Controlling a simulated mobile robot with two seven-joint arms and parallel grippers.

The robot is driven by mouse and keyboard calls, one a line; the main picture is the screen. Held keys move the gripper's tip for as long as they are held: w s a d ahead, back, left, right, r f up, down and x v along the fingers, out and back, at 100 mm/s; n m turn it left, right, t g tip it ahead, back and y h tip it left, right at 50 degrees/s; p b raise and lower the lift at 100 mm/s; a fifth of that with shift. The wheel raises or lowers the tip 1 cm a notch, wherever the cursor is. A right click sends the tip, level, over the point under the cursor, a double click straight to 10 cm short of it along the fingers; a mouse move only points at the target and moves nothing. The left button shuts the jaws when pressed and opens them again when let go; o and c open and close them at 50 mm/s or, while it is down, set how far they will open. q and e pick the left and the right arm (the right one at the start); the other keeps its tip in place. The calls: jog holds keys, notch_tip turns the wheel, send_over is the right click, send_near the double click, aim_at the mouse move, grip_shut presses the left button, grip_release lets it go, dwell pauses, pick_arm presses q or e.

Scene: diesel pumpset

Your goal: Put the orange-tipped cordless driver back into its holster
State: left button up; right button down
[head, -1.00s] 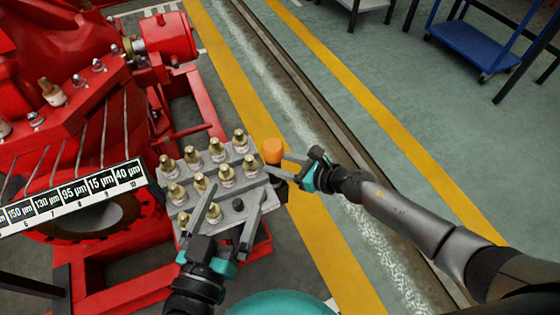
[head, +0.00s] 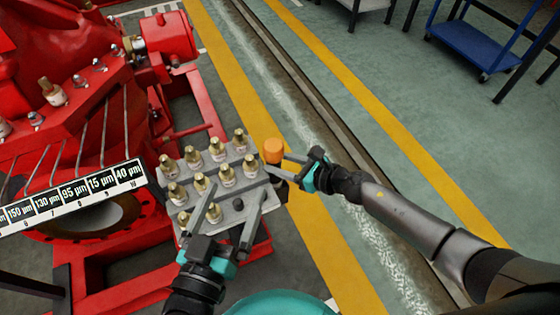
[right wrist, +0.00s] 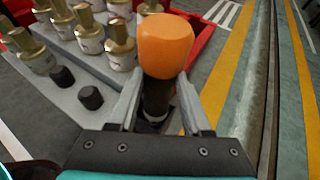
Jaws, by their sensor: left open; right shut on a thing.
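The cordless driver shows its orange end (head: 273,150) up, just past the right edge of the grey plate. In the right wrist view its orange block (right wrist: 165,45) sits on a dark shaft (right wrist: 157,98). My right gripper (head: 279,165) is shut on the driver below the orange part, with one finger on each side of the dark shaft. The driver looks roughly upright. A dark piece lies around its foot at the plate's edge; I cannot tell whether this is the holster or how deep the driver sits. My left gripper (head: 237,208) is open and empty over the plate's front part.
The grey plate (head: 240,215) carries several brass-topped injectors (head: 218,149) and black knobs (right wrist: 91,97). The red pumpset (head: 60,90) stands at left, with a labelled strip (head: 75,197) before it. Floor with yellow lines is open to the right; a blue cart (head: 474,45) stands far off.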

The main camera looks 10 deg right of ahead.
jog(key=shift+s+f, duration=0.35)
jog(key=shift+f, duration=0.15)
jog(key=shift+c, duration=1.3)
grip_release()
jog(key=shift+s+f, duration=0.1)
pick_arm(q)
jog(key=shift+r, duration=0.1)
pick_arm(e)
jog(key=shift+d, duration=0.1)
pick_arm(q)
jog(key=a+f+g+y+p, duration=0.3)
jog(key=a+g, duration=0.2)
jog(key=g, duration=0.1)
jog(key=shift+f+m+p, duration=0.2)
jog(key=shift+m+p, duration=0.15)
jog(key=shift+m, duration=0.05)
pick_arm(e)
jog(key=w+r+v, duration=0.1)
jog(key=v, duration=1.4)
jog(key=shift+r, duration=0.25)
pick_arm(q)
jog(key=shift+w, duration=0.1)
